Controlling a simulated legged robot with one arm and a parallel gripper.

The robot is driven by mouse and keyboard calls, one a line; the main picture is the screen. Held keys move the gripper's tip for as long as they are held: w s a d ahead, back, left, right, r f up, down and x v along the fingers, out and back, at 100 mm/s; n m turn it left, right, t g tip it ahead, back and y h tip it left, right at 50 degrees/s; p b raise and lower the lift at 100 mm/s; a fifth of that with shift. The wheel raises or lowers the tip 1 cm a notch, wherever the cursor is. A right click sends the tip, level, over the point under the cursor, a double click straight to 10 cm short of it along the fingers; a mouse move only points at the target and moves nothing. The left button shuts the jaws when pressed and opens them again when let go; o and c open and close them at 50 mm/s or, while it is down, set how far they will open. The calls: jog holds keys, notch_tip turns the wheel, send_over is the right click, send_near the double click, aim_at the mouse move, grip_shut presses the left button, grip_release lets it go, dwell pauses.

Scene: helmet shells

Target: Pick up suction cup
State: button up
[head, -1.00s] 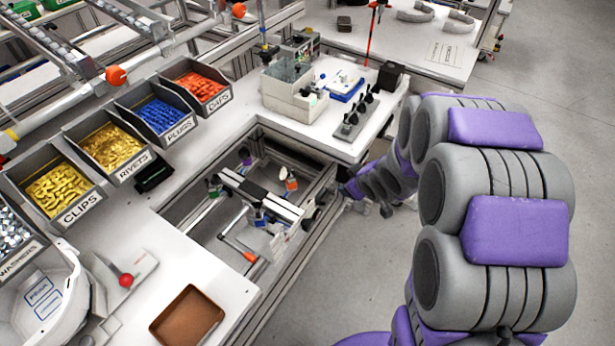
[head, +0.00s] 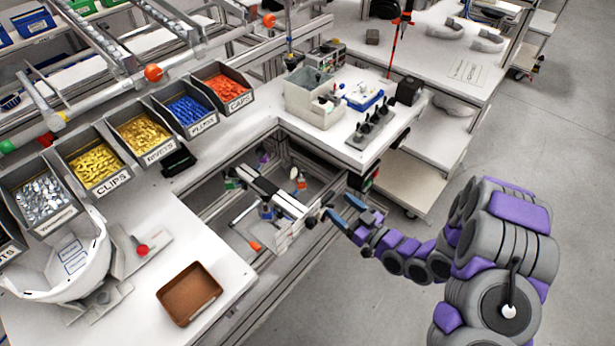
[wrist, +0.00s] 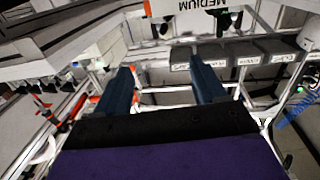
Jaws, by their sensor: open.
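My gripper (head: 343,211) is open and empty beside the open frame in the bench, below the bench corner. Its two blue fingers stand apart in the wrist view (wrist: 161,66), with nothing between them. I cannot identify a suction cup for certain. Several black, cup-like pieces stand on a grey rack (head: 369,138) on the bench corner, up and right of my gripper, and may be suction cups. Small red, green and purple parts inside the frame are too small to tell.
Labelled bins of washers (head: 44,199), clips (head: 97,168), rivets (head: 143,136), plugs (head: 189,110) and caps (head: 226,92) line the bench. A white helmet shell (head: 75,262) and a brown tray (head: 189,293) lie in front. A white box (head: 311,101) stands near the rack.

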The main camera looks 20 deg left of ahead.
jog(key=b, duration=0.2)
send_near(299, 176)
jog(key=x, duration=0.3)
jog(key=shift+b+x, duration=0.3)
jog(key=shift+x, duration=1.2)
jog(key=shift+b+x, duration=0.65)
jog(key=shift+x, duration=1.35)
jog(key=shift+c, duration=0.4)
jog(key=c, duration=1.2)
